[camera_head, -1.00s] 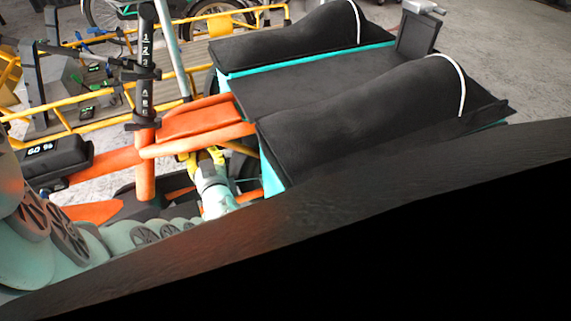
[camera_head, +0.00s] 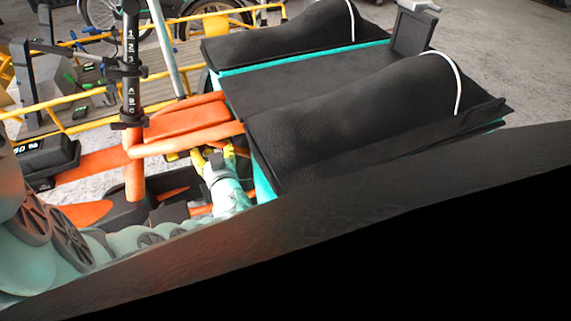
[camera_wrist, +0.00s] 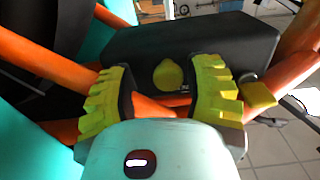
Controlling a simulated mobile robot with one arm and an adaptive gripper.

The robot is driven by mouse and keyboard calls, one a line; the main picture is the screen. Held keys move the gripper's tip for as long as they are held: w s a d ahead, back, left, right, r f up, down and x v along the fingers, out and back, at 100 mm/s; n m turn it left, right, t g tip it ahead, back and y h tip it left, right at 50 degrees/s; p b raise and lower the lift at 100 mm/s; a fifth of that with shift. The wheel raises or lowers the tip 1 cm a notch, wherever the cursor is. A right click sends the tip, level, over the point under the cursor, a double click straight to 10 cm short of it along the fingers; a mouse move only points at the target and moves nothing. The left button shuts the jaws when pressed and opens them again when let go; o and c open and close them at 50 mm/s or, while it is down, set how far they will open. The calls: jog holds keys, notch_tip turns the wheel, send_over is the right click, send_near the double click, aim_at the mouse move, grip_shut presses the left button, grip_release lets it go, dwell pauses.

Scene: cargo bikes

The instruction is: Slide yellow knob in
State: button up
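In the wrist view, a rounded yellow knob (camera_wrist: 168,75) sits on the face of a black box (camera_wrist: 235,45) between orange frame tubes. My gripper (camera_wrist: 165,85) is open, with one ridged yellow finger on each side of the knob in the picture. Nothing shows held between them, and I cannot tell how far the tips are from the box. In the head view, my gripper (camera_head: 212,155) is below the orange frame, beside the black cargo box; the knob cannot be made out there.
A yellow block (camera_wrist: 258,95) sticks out right of the right finger. Orange tubes (camera_wrist: 38,55) run close around the gripper. In the head view, the black-covered cargo box (camera_head: 300,90) stands right of the gripper and a black display unit (camera_head: 45,158) at the left.

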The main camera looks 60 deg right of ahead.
jog(key=shift+o, duration=0.2)
jog(key=shift+w+a, duration=0.1)
jog(key=shift+a, duration=0.05)
jog(key=shift+s, duration=0.2)
jog(key=v, duration=1.1)
jog(key=shift+s+a, duration=0.2)
jog(key=shift+s, duration=0.15)
